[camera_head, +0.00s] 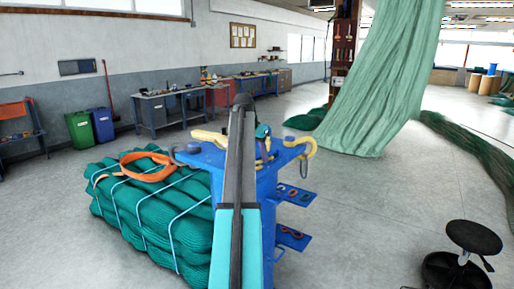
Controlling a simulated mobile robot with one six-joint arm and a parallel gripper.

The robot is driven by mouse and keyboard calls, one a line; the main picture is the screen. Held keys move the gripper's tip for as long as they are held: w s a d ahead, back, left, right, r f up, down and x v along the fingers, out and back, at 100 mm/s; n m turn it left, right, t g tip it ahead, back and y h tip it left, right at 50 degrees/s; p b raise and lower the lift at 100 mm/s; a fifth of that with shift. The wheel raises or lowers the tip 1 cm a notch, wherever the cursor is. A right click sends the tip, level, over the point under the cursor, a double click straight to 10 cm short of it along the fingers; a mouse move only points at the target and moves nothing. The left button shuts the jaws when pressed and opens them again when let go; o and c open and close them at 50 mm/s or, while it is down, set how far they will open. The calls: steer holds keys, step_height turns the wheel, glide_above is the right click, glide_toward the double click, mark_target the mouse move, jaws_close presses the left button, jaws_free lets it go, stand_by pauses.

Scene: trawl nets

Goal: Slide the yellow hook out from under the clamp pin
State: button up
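A yellow hook (303,141) lies at the right end of the blue stand's top (282,153), its curved end over the edge. Another yellow piece (209,137) lies at the left of the top; I cannot tell if the two are one part. A small teal piece with a dark part below it (262,131) stands between them, close to my arm. I cannot tell whether it is the clamp pin. My arm rises through the middle of the view and hides the centre of the stand's top. My gripper cannot be made out.
A strapped green net bale (150,215) with an orange strap loop (147,167) on it sits left of the stand. Blue shelves (292,237) jut from the stand's right side. A black stool (473,238) stands at lower right. Floor between stool and stand is clear.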

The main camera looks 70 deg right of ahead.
steer(key=shift+s+d+f, duration=0.1)
steer(key=shift+d+f, duration=0.1)
steer(key=shift+f, duration=0.35)
steer(key=shift+c, duration=0.3)
jaws_close()
steer(key=shift+a, duration=0.15)
steer(key=shift+w+a+r+p, duration=0.1)
steer(key=shift+w+a+p, duration=0.25)
steer(key=shift+a, duration=0.6)
steer(key=shift+w+a+p, duration=0.2)
steer(key=shift+w+a, duration=0.1)
steer(key=shift+a, duration=0.6)
steer(key=shift+w+a, duration=0.15)
steer(key=shift+a, duration=1)
steer(key=shift+w+a, duration=0.1)
steer(key=shift+a, duration=0.05)
